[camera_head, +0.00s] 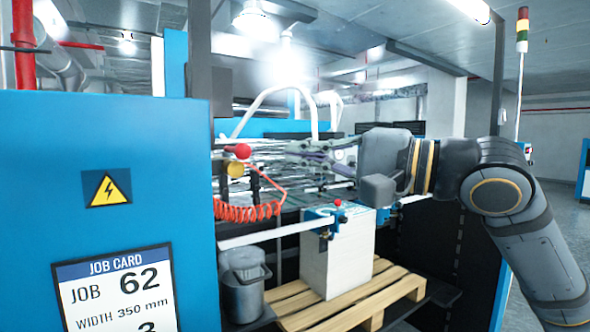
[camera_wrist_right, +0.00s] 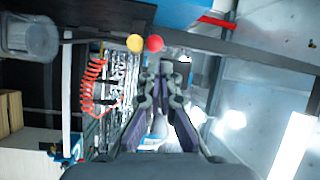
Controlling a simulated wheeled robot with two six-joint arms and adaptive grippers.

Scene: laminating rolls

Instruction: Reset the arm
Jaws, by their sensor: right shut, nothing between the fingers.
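My right arm comes in from the right in the head view. Its gripper (camera_head: 292,148) points left and is held in the air in front of the machine's metal rollers, above the white block. In the wrist view the fingers of my right gripper (camera_wrist_right: 166,68) converge at their tips, shut with nothing between them. The red ball knob (camera_head: 242,151) and the yellow knob (camera_head: 236,170) are left of the fingertips in the head view. My left gripper is in neither view.
A blue cabinet (camera_head: 140,225) with a job card (camera_head: 117,290) fills the left. A white block (camera_head: 335,262) stands on a wooden pallet (camera_head: 345,306). A grey bucket (camera_head: 243,285) stands beside it. A red coiled hose (camera_head: 248,212) hangs by the rollers. A white rail (camera_head: 262,235) crosses in front.

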